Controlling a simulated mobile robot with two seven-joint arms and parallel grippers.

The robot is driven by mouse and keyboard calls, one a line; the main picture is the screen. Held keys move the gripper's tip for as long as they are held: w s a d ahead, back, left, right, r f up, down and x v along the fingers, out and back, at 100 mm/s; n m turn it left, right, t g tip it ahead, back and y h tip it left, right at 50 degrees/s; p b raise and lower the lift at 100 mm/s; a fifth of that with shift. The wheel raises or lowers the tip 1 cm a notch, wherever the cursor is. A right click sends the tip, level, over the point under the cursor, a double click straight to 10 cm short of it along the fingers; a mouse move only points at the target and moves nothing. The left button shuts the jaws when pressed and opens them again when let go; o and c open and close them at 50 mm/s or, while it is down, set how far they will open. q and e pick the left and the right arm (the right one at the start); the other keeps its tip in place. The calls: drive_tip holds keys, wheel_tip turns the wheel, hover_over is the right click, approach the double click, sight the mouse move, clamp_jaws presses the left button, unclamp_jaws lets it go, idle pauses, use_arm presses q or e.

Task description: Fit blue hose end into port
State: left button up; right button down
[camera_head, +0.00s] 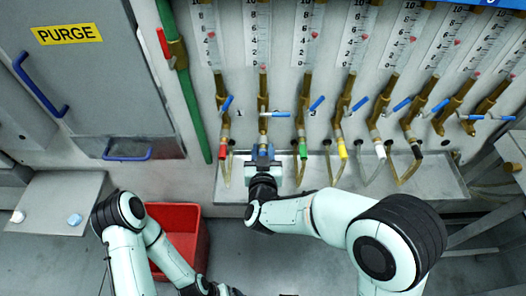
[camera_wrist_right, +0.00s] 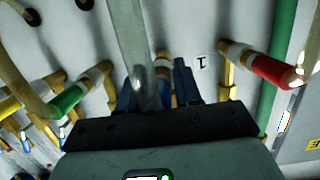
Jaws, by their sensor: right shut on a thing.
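My right gripper (camera_head: 262,160) is shut at the second column from the left, just below its brass port (camera_head: 263,126). In the right wrist view its dark blue fingers (camera_wrist_right: 155,92) close around a blue hose end (camera_wrist_right: 168,99), mostly hidden between them. A clear hose (camera_wrist_right: 130,45) runs past the fingers there. A whitish and brass fitting (camera_wrist_right: 162,66) lies straight beyond the fingertips. The blue end looks lined up with the port, but I cannot tell whether it is seated. My left arm is at the lower left; its gripper fingers are out of sight.
Neighbouring hose ends hang close by: red (camera_head: 224,153) on the left, green (camera_head: 303,150), yellow (camera_head: 342,151), white and black on the right. Blue valve handles (camera_head: 275,114) stick out above. A metal trough (camera_head: 330,188) lies below. A red bin (camera_head: 186,220) stands on the floor.

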drive_tip(key=shift+r+x, duration=0.25)
drive_tip(key=shift+x, duration=0.95)
drive_tip(key=c, duration=0.7)
unclamp_jaws()
drive_tip(key=shift+w, duration=0.1)
drive_tip(key=v, duration=1.3)
drive_tip(key=shift+s, duration=0.2)
